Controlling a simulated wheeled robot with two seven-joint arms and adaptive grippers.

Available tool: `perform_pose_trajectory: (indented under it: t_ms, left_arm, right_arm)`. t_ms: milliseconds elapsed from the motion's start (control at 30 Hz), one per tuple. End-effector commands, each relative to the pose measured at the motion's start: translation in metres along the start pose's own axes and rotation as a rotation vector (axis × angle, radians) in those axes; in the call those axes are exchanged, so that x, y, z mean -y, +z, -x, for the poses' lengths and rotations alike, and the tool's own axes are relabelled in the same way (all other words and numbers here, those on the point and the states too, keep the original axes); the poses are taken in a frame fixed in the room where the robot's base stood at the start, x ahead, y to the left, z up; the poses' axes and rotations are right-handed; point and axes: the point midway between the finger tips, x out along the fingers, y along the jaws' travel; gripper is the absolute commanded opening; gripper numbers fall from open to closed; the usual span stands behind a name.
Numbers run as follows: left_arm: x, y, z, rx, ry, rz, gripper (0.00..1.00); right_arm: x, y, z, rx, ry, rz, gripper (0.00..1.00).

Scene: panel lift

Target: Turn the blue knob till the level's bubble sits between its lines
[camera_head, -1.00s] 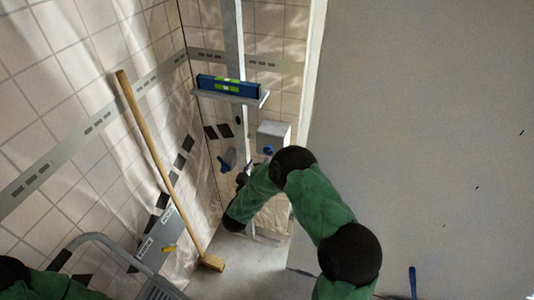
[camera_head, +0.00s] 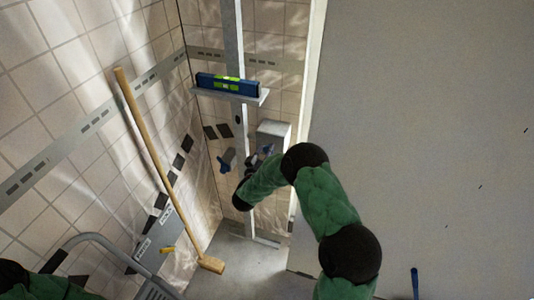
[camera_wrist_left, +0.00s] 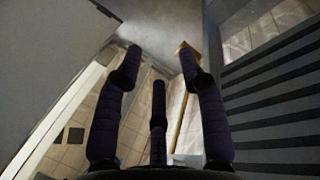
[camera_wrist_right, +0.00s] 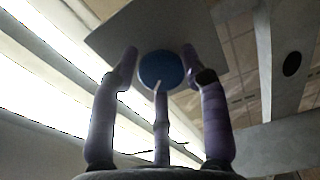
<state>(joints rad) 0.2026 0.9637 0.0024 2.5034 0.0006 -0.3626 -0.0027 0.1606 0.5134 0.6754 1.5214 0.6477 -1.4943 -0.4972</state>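The blue level (camera_head: 240,88) with green vials lies on a narrow shelf (camera_head: 262,99) on the metal post. It slopes slightly down to the right in the picture; its bubble is too small to read. My right gripper (camera_head: 258,158) is beside the post, below the shelf. In the right wrist view, the round blue knob (camera_wrist_right: 162,68) with a pale pointer mark sits under a grey plate. The open fingers of my right gripper (camera_wrist_right: 160,62) stand around or just short of it; contact cannot be told. My left gripper (camera_wrist_left: 161,65) is open and empty in its wrist view.
A grey box (camera_head: 273,130) is beside the post, and a dark blue fitting (camera_head: 226,160) is to its left. A large grey panel (camera_head: 430,130) fills the right side. Some floor (camera_head: 235,262) is clear.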

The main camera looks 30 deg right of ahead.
Motion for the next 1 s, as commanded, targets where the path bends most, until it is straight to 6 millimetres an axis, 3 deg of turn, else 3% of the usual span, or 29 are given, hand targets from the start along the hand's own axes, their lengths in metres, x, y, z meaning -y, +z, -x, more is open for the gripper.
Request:
perform_pose_trajectory:
  t_ms: [33,67,100,800,833,900,1000]
  left_arm:
    - [0.0000,0.0000,0.0000,0.000,0.000,0.000,0.40]
    - [0.0000,0.0000,0.0000,0.000,0.000,0.000,0.40]
    - [0.0000,0.0000,0.0000,0.000,0.000,0.000,0.40]
    - [-0.0021,0.0003,0.0057,0.000,0.000,0.000,0.40]
    - [-0.0021,0.0003,0.0057,0.000,0.000,0.000,0.40]
    - [-0.0020,0.0002,0.0057,0.000,0.000,0.000,0.40]
    - [-0.0021,0.0002,0.0058,0.000,0.000,0.000,0.40]
  right_arm:
    - [0.0003,0.0007,0.0001,0.002,-0.001,0.000,0.20]
    - [0.0004,0.0008,0.0002,0.002,-0.001,0.000,0.12]
    - [0.0003,0.0009,0.0002,0.003,-0.001,0.000,0.10]
    - [-0.0005,0.0050,0.0018,0.010,-0.003,0.117,0.09]
    - [-0.0005,0.0052,0.0018,0.011,-0.003,0.117,0.50]
    - [-0.0004,0.0049,0.0017,0.010,-0.003,0.117,0.65]
    - [-0.0003,0.0035,0.0012,0.007,-0.002,0.115,0.65]
